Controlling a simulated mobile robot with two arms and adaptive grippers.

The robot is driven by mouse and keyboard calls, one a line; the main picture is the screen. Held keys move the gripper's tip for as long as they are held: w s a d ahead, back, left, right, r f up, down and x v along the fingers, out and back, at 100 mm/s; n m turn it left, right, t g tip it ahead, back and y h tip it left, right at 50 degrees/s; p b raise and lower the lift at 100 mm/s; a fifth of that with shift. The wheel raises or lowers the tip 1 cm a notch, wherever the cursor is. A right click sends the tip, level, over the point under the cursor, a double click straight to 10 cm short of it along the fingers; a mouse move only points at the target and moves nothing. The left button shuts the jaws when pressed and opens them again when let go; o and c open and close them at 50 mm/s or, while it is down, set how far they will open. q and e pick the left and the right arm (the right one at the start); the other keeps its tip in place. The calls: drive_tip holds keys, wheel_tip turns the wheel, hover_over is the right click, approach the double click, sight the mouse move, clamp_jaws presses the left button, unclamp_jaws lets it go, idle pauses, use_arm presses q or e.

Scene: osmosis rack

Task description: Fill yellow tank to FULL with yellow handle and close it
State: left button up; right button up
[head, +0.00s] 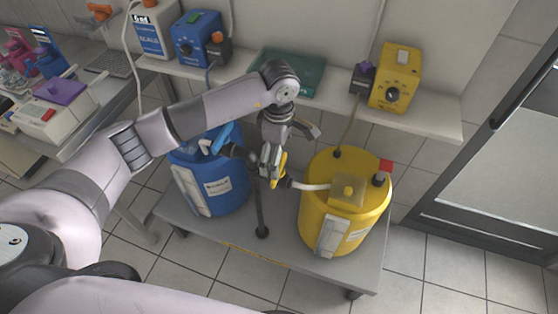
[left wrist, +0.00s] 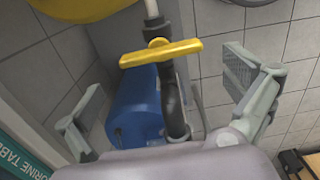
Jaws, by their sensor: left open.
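The yellow tank (head: 316,212) stands on the right of a low grey cart, with a white level strip on its front and a red cap on top. The yellow handle (head: 283,166) sits on a dark valve pipe between the two tanks, and a white hose runs from there to the yellow tank. My left gripper (head: 288,150) is open at the handle. In the left wrist view the handle (left wrist: 160,52) lies crosswise between the spread fingers, with gaps on both sides. The tank's level reading is too small to tell. My right gripper is not in view.
A blue tank (head: 218,190) with a blue handle (head: 222,137) stands left of the valve. A shelf (head: 435,121) above holds a yellow pump box (head: 396,77) and a blue one (head: 197,38). A dark-framed door (head: 490,190) is at the right. Tiled floor lies clear in front.

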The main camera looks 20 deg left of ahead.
use_arm(q)
drive_tip(key=shift+f+p, duration=0.45)
drive_tip(key=shift+f, duration=2.25)
drive_tip(key=shift+c, duration=0.5)
drive_tip(key=c, duration=0.7)
drive_tip(key=shift+c, duration=0.2)
